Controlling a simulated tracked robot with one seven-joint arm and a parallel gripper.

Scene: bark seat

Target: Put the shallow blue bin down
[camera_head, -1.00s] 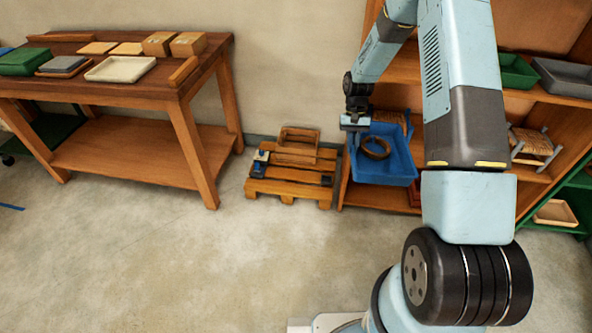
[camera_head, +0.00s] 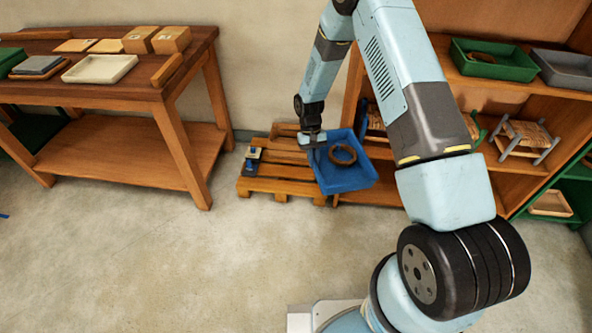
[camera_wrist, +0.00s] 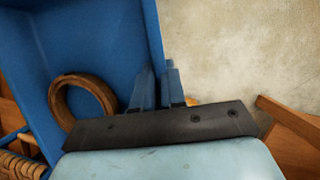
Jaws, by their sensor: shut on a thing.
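The shallow blue bin (camera_head: 345,178) hangs from my gripper (camera_head: 312,146) in the head view, in front of the shelf and overlapping the pallet's right end. My gripper is shut on the bin's left rim. A brown ring (camera_head: 342,154) lies inside the bin. In the wrist view the gripper fingers (camera_wrist: 158,88) grip the wall of the blue bin (camera_wrist: 105,35), and the brown ring (camera_wrist: 82,98) shows inside it. The gap between the bin and whatever is under it cannot be judged.
A workbench (camera_head: 140,92) stands left, a shelf (camera_head: 503,88) with a green bin (camera_head: 494,66) right. The floor in front is clear.

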